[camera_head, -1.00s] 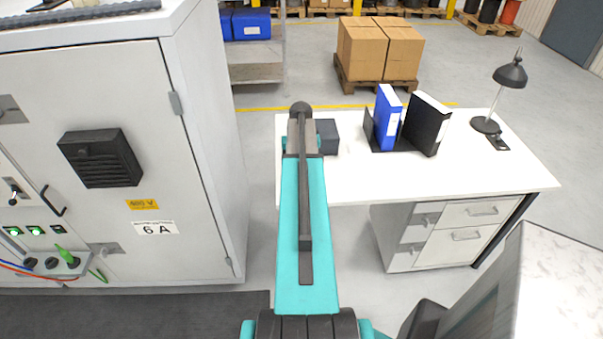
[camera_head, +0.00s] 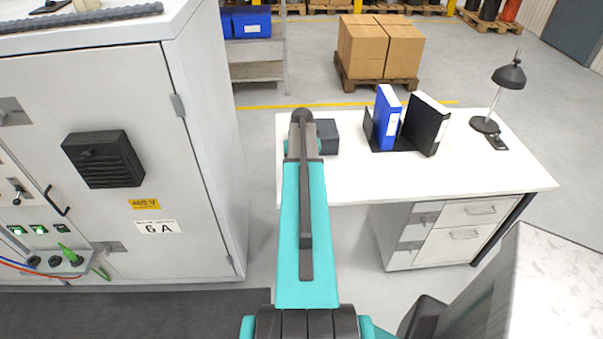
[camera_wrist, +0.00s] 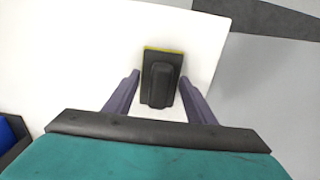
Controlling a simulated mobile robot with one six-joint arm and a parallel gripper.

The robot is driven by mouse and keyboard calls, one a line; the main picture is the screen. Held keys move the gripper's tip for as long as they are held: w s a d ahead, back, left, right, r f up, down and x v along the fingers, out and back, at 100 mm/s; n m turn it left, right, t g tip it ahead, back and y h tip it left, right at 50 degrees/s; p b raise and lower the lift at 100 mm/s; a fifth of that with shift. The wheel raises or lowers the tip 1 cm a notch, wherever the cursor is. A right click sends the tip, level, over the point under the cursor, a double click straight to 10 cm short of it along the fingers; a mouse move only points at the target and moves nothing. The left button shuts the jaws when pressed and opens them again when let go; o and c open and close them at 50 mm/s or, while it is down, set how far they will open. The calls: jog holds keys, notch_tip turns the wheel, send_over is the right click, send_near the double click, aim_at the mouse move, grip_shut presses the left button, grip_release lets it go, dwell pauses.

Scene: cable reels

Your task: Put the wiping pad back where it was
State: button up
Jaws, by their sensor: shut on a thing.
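The wiping pad (camera_wrist: 161,56) is a dark block with a raised handle and a yellow far edge. In the wrist view it sits between the two fingers of my gripper (camera_wrist: 160,78), which is shut on it. The white desk top (camera_wrist: 75,60) lies under the pad; whether the pad touches it I cannot tell.
A black holder with a blue binder (camera_head: 387,118) and a black binder (camera_head: 427,126) stands mid-desk. A desk lamp (camera_head: 509,76) stands at the right. A tall grey cabinet (camera_head: 185,215) is left of my arm. The desk's front right is clear.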

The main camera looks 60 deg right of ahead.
jog(key=shift+f, duration=0.5)
jog(key=shift+f, duration=0.1)
jog(key=o, duration=1.1)
jog(key=shift+r, duration=0.25)
notch_tip(320, 180, up, 12)
jog(key=b, duration=0.3)
jog(key=shift+b, duration=0.4)
jog(key=shift+f, duration=0.1)
jog(key=shift+s+f, duration=0.1)
